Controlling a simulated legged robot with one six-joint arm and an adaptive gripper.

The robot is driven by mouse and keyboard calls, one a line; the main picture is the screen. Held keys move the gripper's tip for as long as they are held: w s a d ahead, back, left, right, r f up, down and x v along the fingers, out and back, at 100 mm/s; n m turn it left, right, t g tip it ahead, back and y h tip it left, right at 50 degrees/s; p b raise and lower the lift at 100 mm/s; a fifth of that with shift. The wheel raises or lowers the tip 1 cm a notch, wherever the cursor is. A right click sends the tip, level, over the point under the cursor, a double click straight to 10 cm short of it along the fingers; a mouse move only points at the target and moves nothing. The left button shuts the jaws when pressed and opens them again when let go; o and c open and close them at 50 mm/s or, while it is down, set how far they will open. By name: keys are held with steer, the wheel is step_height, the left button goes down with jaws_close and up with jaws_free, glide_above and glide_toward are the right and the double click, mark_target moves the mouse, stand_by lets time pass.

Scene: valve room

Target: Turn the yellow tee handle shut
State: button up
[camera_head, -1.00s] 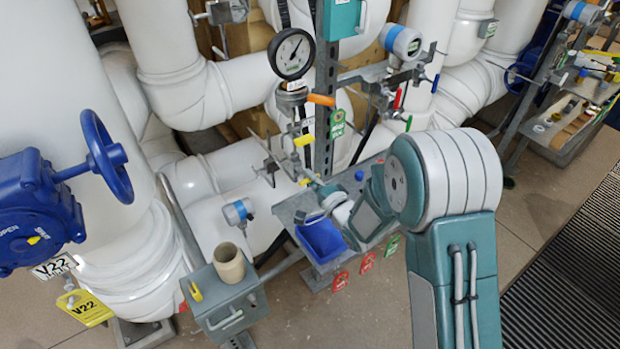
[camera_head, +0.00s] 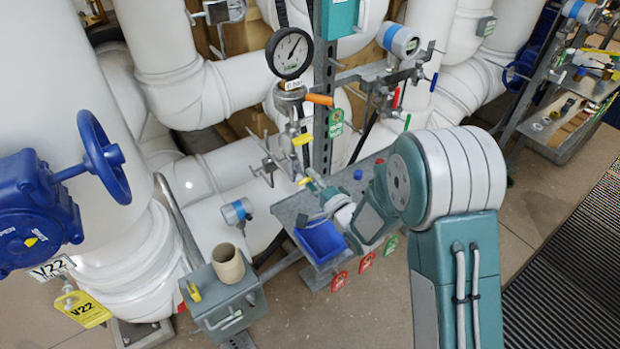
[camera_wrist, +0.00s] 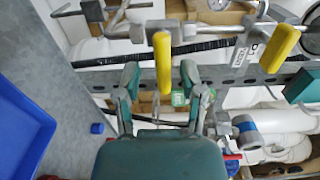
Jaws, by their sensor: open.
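Two yellow handles show. In the wrist view one yellow handle (camera_wrist: 163,62) stands between the two fingers of my gripper (camera_wrist: 158,80), with a gap on both sides. The fingers are apart and hold nothing. The other yellow handle (camera_wrist: 280,48) is to the right, clear of the fingers. In the head view one yellow handle (camera_head: 302,139) sits below the pressure gauge (camera_head: 291,53), and a small yellow piece (camera_head: 304,181) shows lower down, near my gripper's end. My arm partly hides the gripper there. I cannot tell which yellow handle is the tee.
A steel post (camera_head: 325,90) stands right behind the handles, with thin valve stems and an orange handle (camera_head: 320,99) close by. A grey shelf with a blue bin (camera_head: 322,240) lies below. A blue handwheel (camera_head: 104,155) and white pipes are at the left.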

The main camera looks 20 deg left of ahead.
steer(key=v, duration=1.1)
steer(key=shift+w, duration=0.1)
steer(key=w+d+r+n+h, duration=0.1)
steer(key=d+r+n+h, duration=0.1)
steer(key=d+r+h, duration=0.4)
steer(key=w+d+r+n+h, duration=0.15)
steer(key=d+r+h, duration=0.3)
steer(key=d, duration=0.45)
steer(key=s+d+r+n+g+h, duration=0.1)
steer(key=s+d+r+n+g, duration=0.1)
steer(key=s, duration=0.9)
steer(key=s+d+r+n+g+h, duration=0.2)
steer(key=s+d+r+n+g, duration=0.1)
steer(key=s, duration=0.8)
steer(key=shift+s+d+r+g, duration=0.25)
steer(key=shift+d+r+g, duration=0.4)
steer(key=shift+d, duration=0.45)
